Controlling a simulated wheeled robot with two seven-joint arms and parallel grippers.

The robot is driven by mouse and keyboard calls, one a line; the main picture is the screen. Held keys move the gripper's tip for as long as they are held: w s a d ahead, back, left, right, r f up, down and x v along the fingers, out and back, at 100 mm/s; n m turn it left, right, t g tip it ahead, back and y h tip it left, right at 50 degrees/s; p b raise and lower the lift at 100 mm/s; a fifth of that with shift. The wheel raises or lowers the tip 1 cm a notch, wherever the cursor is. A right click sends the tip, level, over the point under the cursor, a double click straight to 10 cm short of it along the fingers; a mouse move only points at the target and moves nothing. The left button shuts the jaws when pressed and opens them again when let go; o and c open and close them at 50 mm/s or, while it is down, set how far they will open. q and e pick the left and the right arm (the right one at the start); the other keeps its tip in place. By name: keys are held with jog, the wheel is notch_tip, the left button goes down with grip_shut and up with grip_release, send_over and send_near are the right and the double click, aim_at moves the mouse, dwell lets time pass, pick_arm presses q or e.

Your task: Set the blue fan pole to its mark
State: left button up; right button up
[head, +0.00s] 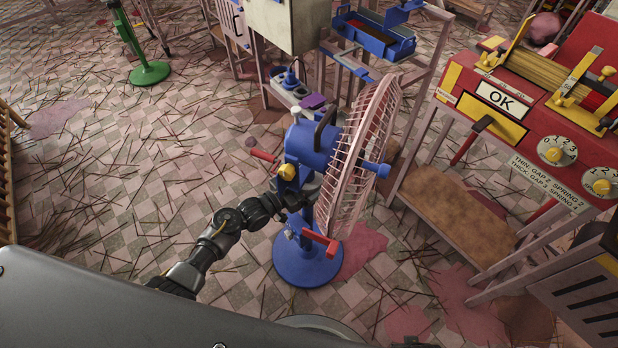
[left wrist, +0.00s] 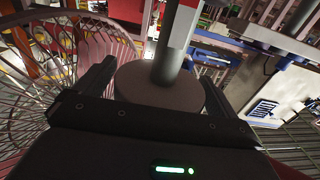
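The blue fan (head: 308,147) stands upright mid-view, with a pale pink wire cage (head: 362,150) facing right and a round blue base (head: 308,262). A red lever (head: 320,241) sticks out low on its pole. My left gripper (head: 308,184) is at the top of the pole, just under the fan's blue motor housing. In the left wrist view, a dark round collar (left wrist: 160,92) with a grey pole (left wrist: 173,45) rising from it lies between the two fingers. Gaps show beside the pole; whether the fingers press on the collar is unclear. No mark can be made out. My right gripper is out of view.
A red machine (head: 535,110) with an OK sign and dials stands at the right. A blue tray (head: 375,38) on a rack is behind the fan. A green stand (head: 150,72) is at upper left. Thin sticks litter the checkered floor; the left side is otherwise fairly clear.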

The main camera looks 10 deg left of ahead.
pick_arm(q)
jog(key=shift+r, duration=0.1)
jog(key=v, duration=1)
jog(key=shift+s+a, duration=0.25)
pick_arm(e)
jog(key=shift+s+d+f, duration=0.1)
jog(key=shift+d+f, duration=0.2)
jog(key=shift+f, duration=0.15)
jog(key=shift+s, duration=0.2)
